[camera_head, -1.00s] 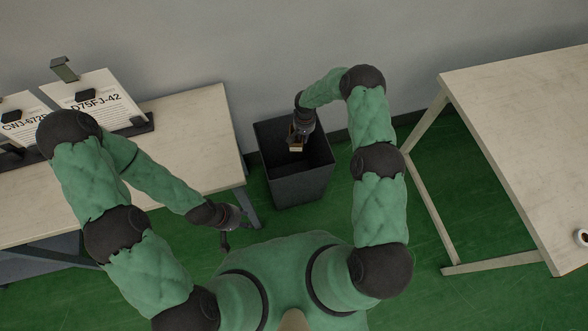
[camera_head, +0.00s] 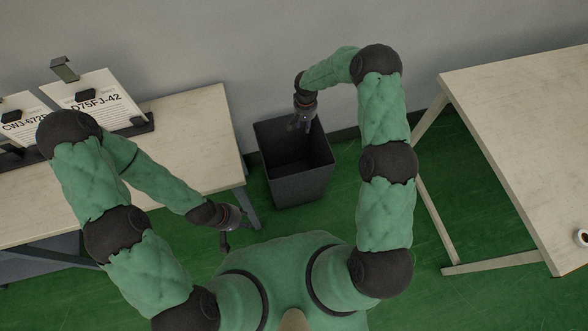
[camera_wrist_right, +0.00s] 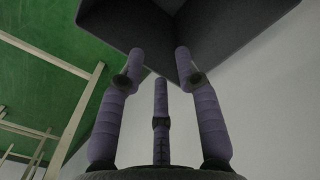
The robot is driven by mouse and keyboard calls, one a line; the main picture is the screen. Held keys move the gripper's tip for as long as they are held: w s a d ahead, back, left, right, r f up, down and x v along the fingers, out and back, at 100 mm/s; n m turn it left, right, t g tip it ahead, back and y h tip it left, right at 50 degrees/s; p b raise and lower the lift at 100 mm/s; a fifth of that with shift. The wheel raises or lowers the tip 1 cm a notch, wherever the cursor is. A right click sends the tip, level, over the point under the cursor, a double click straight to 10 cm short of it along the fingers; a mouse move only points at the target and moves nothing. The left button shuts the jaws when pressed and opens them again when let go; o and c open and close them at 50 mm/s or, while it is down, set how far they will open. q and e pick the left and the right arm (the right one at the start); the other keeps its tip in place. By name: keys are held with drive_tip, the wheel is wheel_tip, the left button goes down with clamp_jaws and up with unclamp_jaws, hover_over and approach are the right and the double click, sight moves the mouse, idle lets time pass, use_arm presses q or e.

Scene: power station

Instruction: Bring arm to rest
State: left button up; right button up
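My right gripper (camera_head: 299,124) is above the far rim of the dark bin (camera_head: 300,187), its arm reaching over from the right. In the right wrist view its fingers (camera_wrist_right: 160,66) stand apart with nothing between them, so it is open and empty. The bin (camera_wrist_right: 235,20) fills the top of that view, just beyond the fingertips. Nothing can be made out in the bin's dark inside. My left gripper (camera_head: 225,242) hangs low beside my body, in front of the left table; it is too small to tell whether it is open.
The left table (camera_head: 190,125) holds a stand with printed cards (camera_head: 95,97) reading D75FJ-42 and a partly hidden code. The right table (camera_head: 520,120) has a cup (camera_head: 582,238) at its right edge. The grey wall is close behind the bin.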

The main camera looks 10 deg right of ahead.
drive_tip(key=shift+r, duration=1.4)
drive_tip(key=shift+s, duration=0.1)
